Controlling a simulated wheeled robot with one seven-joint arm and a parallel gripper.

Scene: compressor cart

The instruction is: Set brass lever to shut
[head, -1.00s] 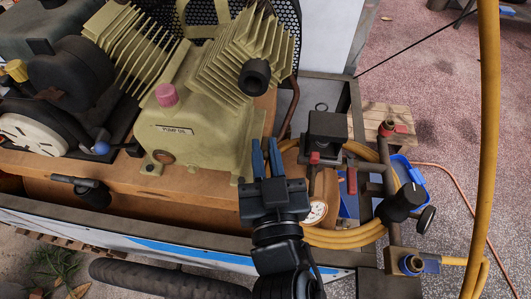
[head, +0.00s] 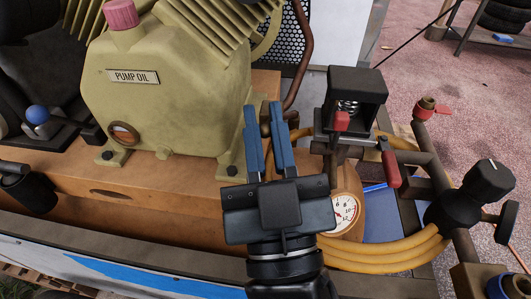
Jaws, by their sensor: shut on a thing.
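My gripper (head: 265,114) has two blue fingers pointing away from me, beside the right end of the olive compressor block. The fingers are closed around a small brass-coloured piece (head: 266,128), which looks like the brass lever. Only a sliver of it shows between the fingertips. The fingers and gripper body hide the rest, so its angle and its valve cannot be made out.
The olive compressor (head: 175,95) stands close left. To the right are a black pressure switch (head: 357,88), a red-handled lever (head: 390,168), a gauge (head: 344,212), a black regulator knob (head: 488,181) and coiled yellow hose (head: 385,257). A red-handled tap (head: 427,106) stands further right.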

